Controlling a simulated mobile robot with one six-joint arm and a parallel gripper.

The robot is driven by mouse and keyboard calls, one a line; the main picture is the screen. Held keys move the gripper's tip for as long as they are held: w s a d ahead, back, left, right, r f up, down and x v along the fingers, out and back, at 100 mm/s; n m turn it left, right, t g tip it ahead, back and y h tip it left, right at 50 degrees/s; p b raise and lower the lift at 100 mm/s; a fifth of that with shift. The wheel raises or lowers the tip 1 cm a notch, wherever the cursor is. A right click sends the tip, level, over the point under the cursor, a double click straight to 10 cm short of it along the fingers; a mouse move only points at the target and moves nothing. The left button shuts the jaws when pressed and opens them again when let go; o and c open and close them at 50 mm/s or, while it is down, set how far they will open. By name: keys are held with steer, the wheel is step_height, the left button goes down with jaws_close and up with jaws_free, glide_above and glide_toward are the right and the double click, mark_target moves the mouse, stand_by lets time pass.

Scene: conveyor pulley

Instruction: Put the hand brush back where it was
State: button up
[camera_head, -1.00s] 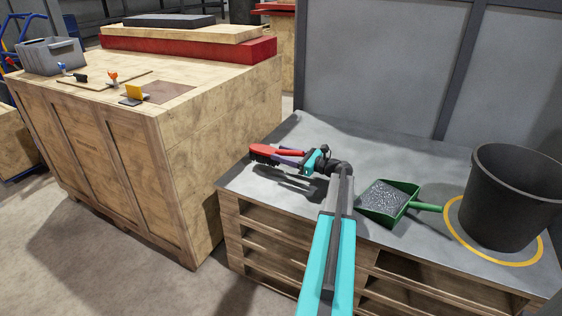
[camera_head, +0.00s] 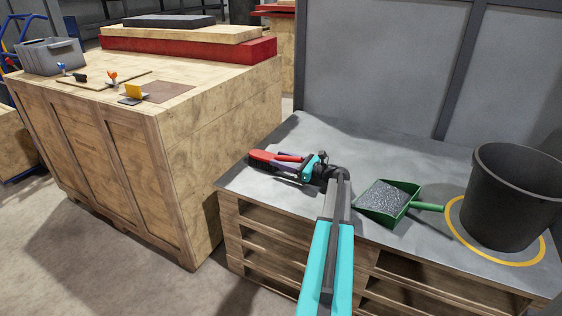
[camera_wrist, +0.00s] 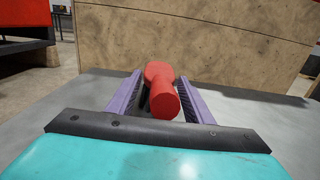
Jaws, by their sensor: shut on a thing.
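The hand brush (camera_head: 264,157) has a red back and handle and dark bristles. In the head view it is at the left end of the grey-topped bench (camera_head: 240,183), bristles down, at or just above the surface; I cannot tell if it touches. My gripper (camera_head: 290,163) is shut on its handle from the right. In the wrist view the red handle of the brush (camera_wrist: 162,92) lies between the two purple fingers of my gripper (camera_wrist: 163,95), its end towards the camera.
A green dustpan (camera_head: 413,206) full of grey bits lies right of my arm. A black bucket (camera_head: 512,195) stands inside a yellow ring (camera_head: 470,243) at the right. A large wooden crate (camera_head: 220,120) rises to the left of the bench. A grey wall (camera_head: 380,65) stands behind.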

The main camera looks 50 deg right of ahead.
steer(key=shift+f, duration=0.1)
steer(key=o, duration=1.2)
steer(key=shift+s+d, duration=0.1)
steer(key=shift+s, duration=0.35)
steer(key=shift+p+v, duration=0.55)
steer(key=shift+v, duration=2.75)
steer(key=shift+r, duration=0.25)
